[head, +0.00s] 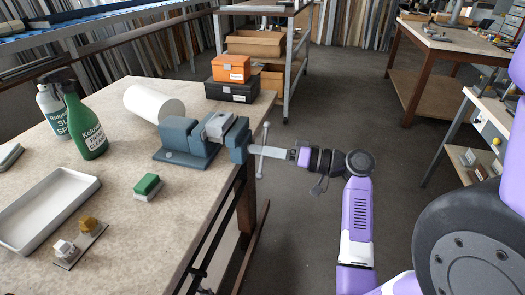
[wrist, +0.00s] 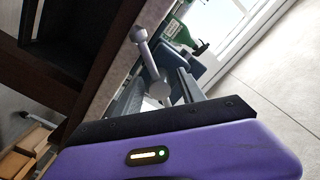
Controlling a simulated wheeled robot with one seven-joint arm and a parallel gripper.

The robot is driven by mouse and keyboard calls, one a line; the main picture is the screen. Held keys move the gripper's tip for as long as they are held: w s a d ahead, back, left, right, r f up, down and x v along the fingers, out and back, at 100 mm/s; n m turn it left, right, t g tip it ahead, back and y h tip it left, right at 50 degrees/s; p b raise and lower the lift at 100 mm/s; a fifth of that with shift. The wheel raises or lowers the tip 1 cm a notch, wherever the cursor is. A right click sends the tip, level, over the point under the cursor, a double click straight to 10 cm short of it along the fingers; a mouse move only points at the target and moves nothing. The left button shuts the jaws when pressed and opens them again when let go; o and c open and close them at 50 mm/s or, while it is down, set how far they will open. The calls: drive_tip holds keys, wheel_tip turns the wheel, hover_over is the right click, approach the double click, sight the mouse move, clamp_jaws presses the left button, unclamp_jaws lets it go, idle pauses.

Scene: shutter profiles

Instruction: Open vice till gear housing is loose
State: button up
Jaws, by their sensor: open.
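The blue-grey vice (head: 190,142) stands at the right edge of the workbench. The gear housing, a light grey block (head: 218,126), sits between its jaws; I cannot see whether there is a gap. The vice's handle, a thin bar with ball ends (head: 262,150), stands nearly upright at the screw end, over the bench edge. My gripper (head: 268,152) is open, pointing left at the handle. In the wrist view the handle (wrist: 149,62) lies just ahead of my gripper, near the fingers; contact is not clear.
Behind the vice are an orange box (head: 231,68) on a black box (head: 233,91) and a white roll (head: 153,104). Spray bottles (head: 84,122), a green-topped block (head: 147,186) and a grey tray (head: 48,238) lie to the left. The floor right of the bench is clear.

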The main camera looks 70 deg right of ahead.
drive_tip(key=s, duration=0.7)
drive_tip(key=shift+s+d, duration=0.3)
drive_tip(key=shift+s, duration=0.05)
